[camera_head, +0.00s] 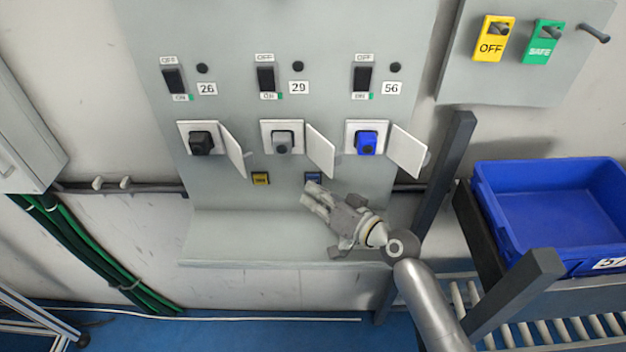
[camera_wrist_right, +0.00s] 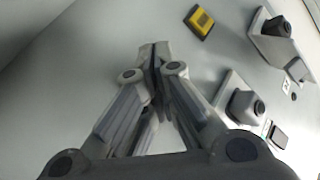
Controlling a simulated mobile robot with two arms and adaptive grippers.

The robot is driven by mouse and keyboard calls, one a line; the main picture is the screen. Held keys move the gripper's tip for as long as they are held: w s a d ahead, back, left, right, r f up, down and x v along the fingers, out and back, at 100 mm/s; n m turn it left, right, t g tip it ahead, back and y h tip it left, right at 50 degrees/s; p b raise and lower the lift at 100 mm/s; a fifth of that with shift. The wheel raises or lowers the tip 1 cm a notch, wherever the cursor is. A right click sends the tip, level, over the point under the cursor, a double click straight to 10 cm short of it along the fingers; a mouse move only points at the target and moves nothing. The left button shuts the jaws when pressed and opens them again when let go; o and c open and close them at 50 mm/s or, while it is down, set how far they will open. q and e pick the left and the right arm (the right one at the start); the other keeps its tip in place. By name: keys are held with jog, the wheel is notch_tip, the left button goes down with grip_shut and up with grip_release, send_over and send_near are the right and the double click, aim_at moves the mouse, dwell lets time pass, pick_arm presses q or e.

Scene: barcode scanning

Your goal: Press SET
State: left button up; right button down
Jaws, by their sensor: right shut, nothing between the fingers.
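Two small square buttons sit low on the grey panel in the head view, a yellow one (camera_head: 261,179) on the left and a blue one (camera_head: 313,178) on the right. Their lettering is too small to read, so I cannot tell which is SET. My right gripper (camera_head: 310,193) is shut and empty, its fingertips just below the blue button; I cannot tell whether they touch it. In the right wrist view the closed fingertips (camera_wrist_right: 155,52) are near the panel, with the yellow button (camera_wrist_right: 200,22) to their upper right. The blue button is not visible there. My left gripper is not in view.
Above the buttons are three sockets, black (camera_head: 201,143), grey (camera_head: 282,142) and blue (camera_head: 366,142), with open lids, and three switches. A ledge (camera_head: 270,235) juts out below. A blue crate (camera_head: 548,172) stands on the roller conveyor at right.

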jog(key=shift+w+b, duration=0.3)
jog(key=shift+w, duration=0.15)
dwell(0.4)
jog(key=shift+s, duration=0.15)
jog(key=shift+s+p, duration=0.3)
jog(key=shift+s, duration=0.4)
jog(key=s+p, duration=0.1)
jog(key=s, duration=0.4)
dwell(0.4)
dwell(0.6)
